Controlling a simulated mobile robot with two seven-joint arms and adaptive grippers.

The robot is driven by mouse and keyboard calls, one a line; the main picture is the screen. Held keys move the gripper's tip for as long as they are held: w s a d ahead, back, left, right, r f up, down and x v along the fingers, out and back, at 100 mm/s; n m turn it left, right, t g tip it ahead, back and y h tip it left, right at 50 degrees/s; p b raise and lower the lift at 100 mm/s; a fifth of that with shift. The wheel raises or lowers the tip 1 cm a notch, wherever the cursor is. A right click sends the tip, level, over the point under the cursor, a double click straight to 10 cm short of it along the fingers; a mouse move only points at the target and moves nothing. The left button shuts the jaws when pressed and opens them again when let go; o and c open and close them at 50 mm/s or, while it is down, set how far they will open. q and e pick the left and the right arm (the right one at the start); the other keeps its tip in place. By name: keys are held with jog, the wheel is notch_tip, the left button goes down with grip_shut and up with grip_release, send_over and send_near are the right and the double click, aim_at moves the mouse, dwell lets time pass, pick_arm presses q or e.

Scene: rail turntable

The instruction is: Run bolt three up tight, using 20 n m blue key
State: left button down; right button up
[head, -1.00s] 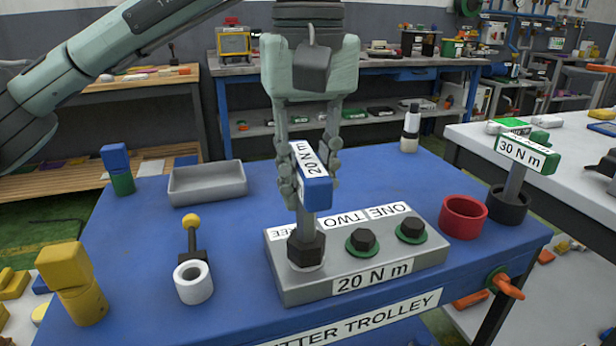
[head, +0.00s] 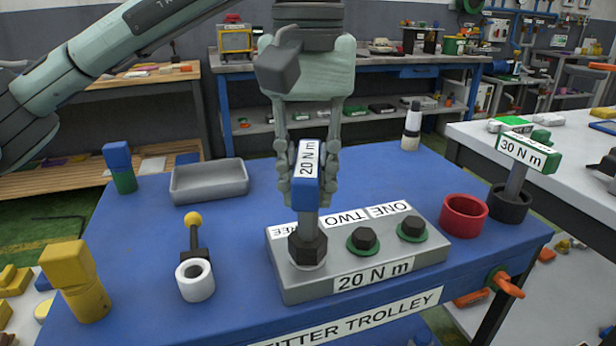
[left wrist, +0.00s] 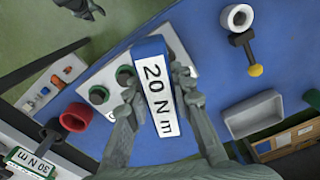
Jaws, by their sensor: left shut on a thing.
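My left gripper (head: 308,178) is shut on the blue 20 N m key (head: 305,197), whose handle also shows between the fingers in the left wrist view (left wrist: 151,62). The key stands upright and its dark socket (head: 307,248) sits over bolt three on the grey block (head: 405,262) labelled 20 N m. Bolt three itself is hidden under the socket. Bolt two (head: 364,240) and bolt one (head: 411,227) are dark hex heads on green rings, uncovered. The label behind the socket is partly hidden. My right gripper is not in view.
A green 30 N m key (head: 527,153) stands in a black holder at the right, beside a red cup (head: 463,216). A grey tray (head: 209,181), a white ring (head: 195,280), a yellow-knobbed lever (head: 193,220) and yellow blocks (head: 76,282) lie left. The blue trolley top (head: 150,222) has clear room between them.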

pick_arm(q)
jog(key=shift+m, duration=0.3)
jog(key=shift+m, duration=0.7)
jog(key=shift+a+m, duration=0.1)
jog(key=shift+m, duration=0.6)
jog(key=shift+n, duration=0.3)
